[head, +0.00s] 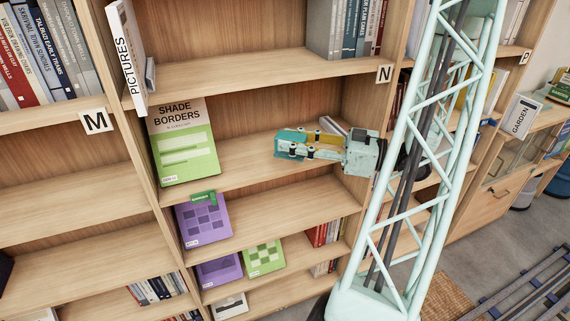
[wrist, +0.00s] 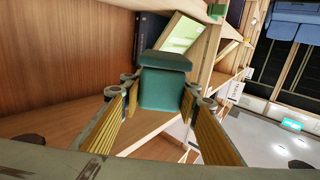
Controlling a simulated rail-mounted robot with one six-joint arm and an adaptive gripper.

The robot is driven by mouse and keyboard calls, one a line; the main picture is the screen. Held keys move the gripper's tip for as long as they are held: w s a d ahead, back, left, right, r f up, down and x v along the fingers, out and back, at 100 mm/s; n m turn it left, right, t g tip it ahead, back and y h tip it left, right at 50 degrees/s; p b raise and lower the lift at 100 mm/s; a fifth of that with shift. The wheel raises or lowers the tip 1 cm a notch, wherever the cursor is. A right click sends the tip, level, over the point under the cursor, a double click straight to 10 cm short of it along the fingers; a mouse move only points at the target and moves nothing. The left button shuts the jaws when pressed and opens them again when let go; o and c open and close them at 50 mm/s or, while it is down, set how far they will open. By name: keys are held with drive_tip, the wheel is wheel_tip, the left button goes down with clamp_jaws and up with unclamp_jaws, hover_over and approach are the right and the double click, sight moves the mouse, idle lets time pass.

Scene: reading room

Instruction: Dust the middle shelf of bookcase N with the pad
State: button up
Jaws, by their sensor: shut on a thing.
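My gripper (head: 306,145) reaches in from the right into bookcase N, whose label N (head: 385,73) is on the upper right edge. It is shut on the teal pad (head: 288,141), which sticks out past the fingertips toward the left. In the wrist view the pad (wrist: 162,88) sits between the two yellow-lined fingers (wrist: 161,100). The pad is above the shelf board (head: 238,163) that holds the green book. I cannot tell whether it touches the board. The arm hides part of the bookcase's right side.
The green "Shade Borders" book (head: 184,145) stands at this shelf's left end. The board between is bare. The "Pictures" book (head: 127,55) juts out above left. A purple book (head: 203,219) is one shelf below.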

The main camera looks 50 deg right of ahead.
drive_tip(key=s+a, duration=0.5)
drive_tip(key=s, duration=0.4)
idle(0.4)
drive_tip(key=shift+w+a, duration=0.1)
idle(0.6)
